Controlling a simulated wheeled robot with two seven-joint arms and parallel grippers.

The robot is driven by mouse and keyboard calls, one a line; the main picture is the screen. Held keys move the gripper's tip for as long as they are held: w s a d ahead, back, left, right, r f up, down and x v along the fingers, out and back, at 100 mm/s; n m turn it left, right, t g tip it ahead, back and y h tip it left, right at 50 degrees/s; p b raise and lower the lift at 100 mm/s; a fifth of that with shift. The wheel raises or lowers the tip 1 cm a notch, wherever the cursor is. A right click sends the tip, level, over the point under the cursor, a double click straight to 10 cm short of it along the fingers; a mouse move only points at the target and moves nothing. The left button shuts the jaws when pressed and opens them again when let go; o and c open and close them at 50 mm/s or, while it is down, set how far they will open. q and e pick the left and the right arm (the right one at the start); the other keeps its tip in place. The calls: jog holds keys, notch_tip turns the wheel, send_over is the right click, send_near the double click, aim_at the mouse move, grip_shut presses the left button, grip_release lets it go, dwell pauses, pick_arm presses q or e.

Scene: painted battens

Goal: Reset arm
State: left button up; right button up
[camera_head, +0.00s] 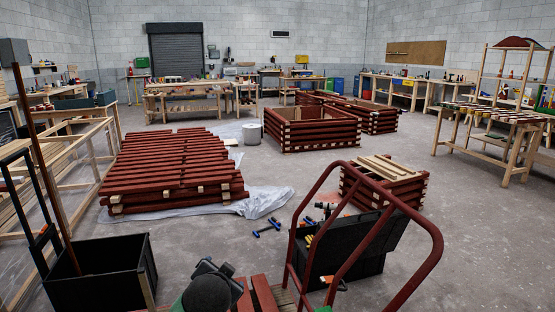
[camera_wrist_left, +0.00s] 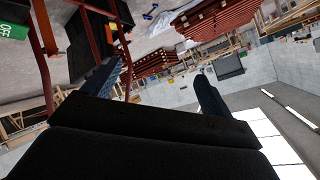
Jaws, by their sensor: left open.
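My left gripper (camera_wrist_left: 162,86) shows in the left wrist view with its two dark fingers spread wide apart. Nothing is between the fingers. Behind them the picture is tilted and nearly upside down, with red battens, floor, wall and bright ceiling lights. My right gripper is in neither view.
A red tubular cart handle (camera_head: 430,247) and a black bin (camera_head: 345,245) stand close in front. Another black bin (camera_head: 98,282) is at the left. Red battens (camera_head: 175,165) lie stacked on a sheet (camera_head: 265,201). Grey floor (camera_head: 480,235) is clear at the right.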

pick_arm(q)
jog(key=s+f+n+g+p, duration=0.1)
jog(key=s+f+g+p, duration=0.2)
jog(key=s, duration=0.9)
jog(key=s+f+n+g+h+p, duration=0.1)
jog(key=s+f+p, duration=0.4)
jog(key=s, duration=0.7)
jog(key=s+f+n+g+h+p, duration=0.1)
jog(key=s+f+g+p, duration=0.4)
jog(key=s, duration=0.7)
jog(key=n+p, duration=0.1)
jog(key=p, duration=0.1)
jog(key=shift+n+g+p, duration=0.3)
jog(key=shift+n+p, duration=0.1)
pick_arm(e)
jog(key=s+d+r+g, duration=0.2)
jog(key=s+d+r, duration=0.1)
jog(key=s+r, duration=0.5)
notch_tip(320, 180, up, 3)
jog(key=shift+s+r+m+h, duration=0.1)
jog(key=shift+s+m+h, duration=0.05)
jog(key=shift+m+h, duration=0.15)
pick_arm(q)
jog(key=shift+f, duration=0.1)
